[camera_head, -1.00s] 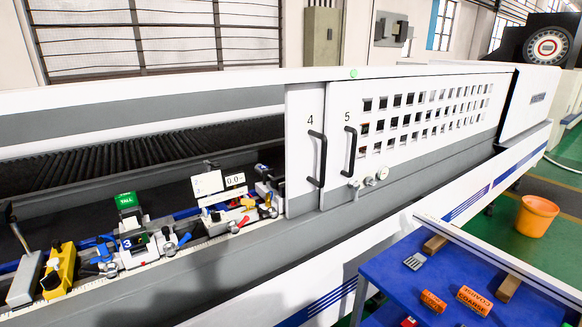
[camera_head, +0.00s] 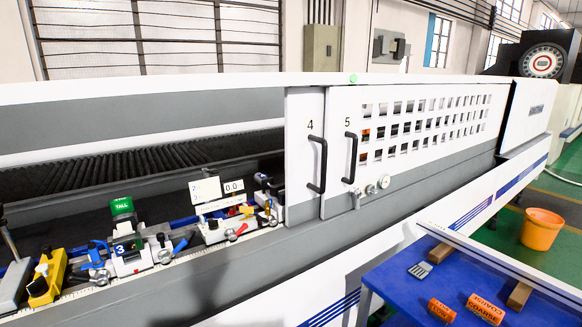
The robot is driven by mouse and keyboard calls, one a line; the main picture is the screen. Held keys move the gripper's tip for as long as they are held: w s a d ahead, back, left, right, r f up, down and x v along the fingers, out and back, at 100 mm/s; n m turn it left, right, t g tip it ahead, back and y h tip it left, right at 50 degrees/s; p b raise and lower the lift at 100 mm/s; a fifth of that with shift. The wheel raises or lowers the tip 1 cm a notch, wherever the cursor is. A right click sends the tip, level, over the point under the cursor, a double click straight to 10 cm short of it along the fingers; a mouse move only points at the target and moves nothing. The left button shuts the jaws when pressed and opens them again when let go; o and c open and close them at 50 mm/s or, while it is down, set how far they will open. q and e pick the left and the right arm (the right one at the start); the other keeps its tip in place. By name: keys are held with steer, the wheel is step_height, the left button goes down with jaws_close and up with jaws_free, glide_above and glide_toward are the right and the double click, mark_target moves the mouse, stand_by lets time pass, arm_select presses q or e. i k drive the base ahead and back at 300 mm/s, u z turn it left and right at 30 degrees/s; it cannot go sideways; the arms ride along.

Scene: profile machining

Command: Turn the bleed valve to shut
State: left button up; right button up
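A small group of fittings sits on the grey lower front of the machine, below door 5. It has a round gauge (camera_head: 384,181), a round knob-like fitting (camera_head: 371,189) and a small fitting with a part hanging down (camera_head: 356,198). The hanging fitting looks like the bleed valve, but it is too small to tell its lever position for sure. Neither of my grippers is in view, and nothing covers the fittings.
Doors 4 (camera_head: 305,155) and 5 (camera_head: 345,150) have black handles. Clamps, a green block (camera_head: 123,207) and a yellow block (camera_head: 47,278) stand on the bed at left. An orange bucket (camera_head: 541,229) is on the floor.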

mark_target(246, 210)
steer(key=z, duration=0.2)
steer(key=i, duration=0.95)
steer(key=z, duration=0.5)
